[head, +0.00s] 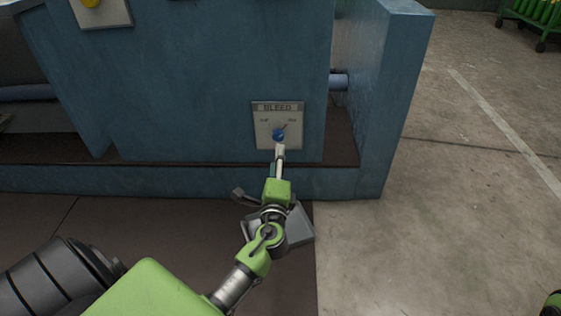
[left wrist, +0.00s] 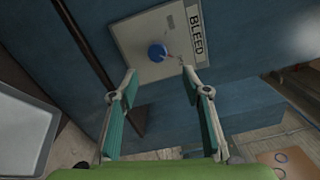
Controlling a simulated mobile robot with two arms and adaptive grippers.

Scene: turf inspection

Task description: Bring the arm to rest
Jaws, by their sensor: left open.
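My left arm reaches in from the lower left in the head view, and its gripper (head: 279,158) is just in front of the BLEED panel (head: 292,110). The panel is a pale plate on the blue machine housing, with a small blue knob (head: 278,135). In the left wrist view, my left gripper (left wrist: 159,82) is open, its two fingers spread with nothing between them. The blue knob (left wrist: 157,52) shows beyond the fingertips, apart from them. My right gripper is not in view.
The blue housing (head: 220,80) fills the upper left, with a protruding end wall (head: 395,90) at its right. A grey tray-like object (head: 301,226) lies low behind my arm. A green wheeled rack (head: 535,20) stands far right.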

